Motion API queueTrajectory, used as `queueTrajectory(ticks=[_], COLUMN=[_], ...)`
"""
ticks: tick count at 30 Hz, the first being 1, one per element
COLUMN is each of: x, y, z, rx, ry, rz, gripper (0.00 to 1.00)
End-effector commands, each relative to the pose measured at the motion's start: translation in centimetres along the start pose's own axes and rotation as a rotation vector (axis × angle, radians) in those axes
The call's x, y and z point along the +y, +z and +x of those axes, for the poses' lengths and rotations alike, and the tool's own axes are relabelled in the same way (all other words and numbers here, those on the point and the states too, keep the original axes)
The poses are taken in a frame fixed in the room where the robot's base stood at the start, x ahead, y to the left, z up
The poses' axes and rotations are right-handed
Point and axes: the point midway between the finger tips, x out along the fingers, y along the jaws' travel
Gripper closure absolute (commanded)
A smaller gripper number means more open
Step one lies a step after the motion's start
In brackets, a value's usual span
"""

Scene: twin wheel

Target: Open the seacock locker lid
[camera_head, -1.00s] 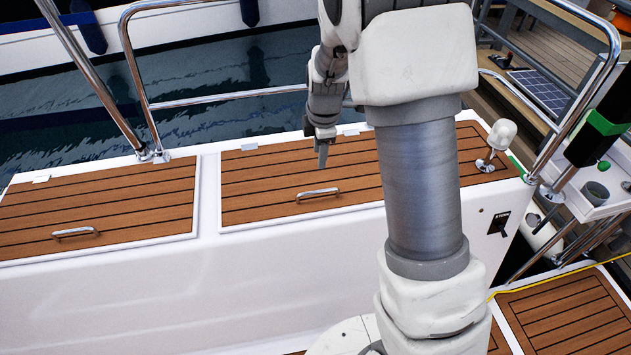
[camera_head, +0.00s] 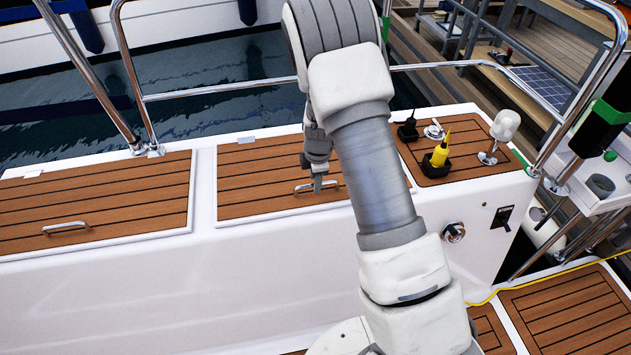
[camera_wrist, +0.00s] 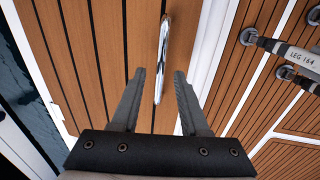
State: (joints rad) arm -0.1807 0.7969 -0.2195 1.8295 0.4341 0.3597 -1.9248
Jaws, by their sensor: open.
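Two slatted teak lids with chrome handles are set in the white bench. The left lid (camera_head: 100,200) lies closed, with its handle (camera_head: 66,227) near the front edge. The middle lid (camera_head: 250,175) is also closed, partly hidden by my arm. I cannot tell by any label which is the seacock locker lid. My gripper (camera_head: 318,184) is at the handle (camera_head: 303,188) of the middle lid. In the wrist view my gripper (camera_wrist: 159,76) is open, and the chrome handle (camera_wrist: 163,45) runs down between its fingertips. I cannot tell whether they touch it.
A yellow bottle-like object (camera_head: 440,153), a black object (camera_head: 408,129) and a white lamp (camera_head: 505,124) stand on the bench's right end. A chrome rail (camera_head: 225,91) runs behind, with water beyond. A pale part lettered LEG-164 (camera_wrist: 295,52) shows in the wrist view.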

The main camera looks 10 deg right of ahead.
Motion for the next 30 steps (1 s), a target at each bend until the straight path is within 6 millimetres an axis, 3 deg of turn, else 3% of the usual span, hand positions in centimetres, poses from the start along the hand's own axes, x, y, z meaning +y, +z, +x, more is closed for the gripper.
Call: queueTrajectory(ticks=[9,17,30], x=[0.02,0.00,0.02], y=[0.01,0.01,0.00], z=[0.25,0.24,0.23], rx=[0.000,0.000,0.000], ry=[0.000,0.000,0.001], rz=[0.000,0.001,0.001], gripper=[0.55,1.00,1.00])
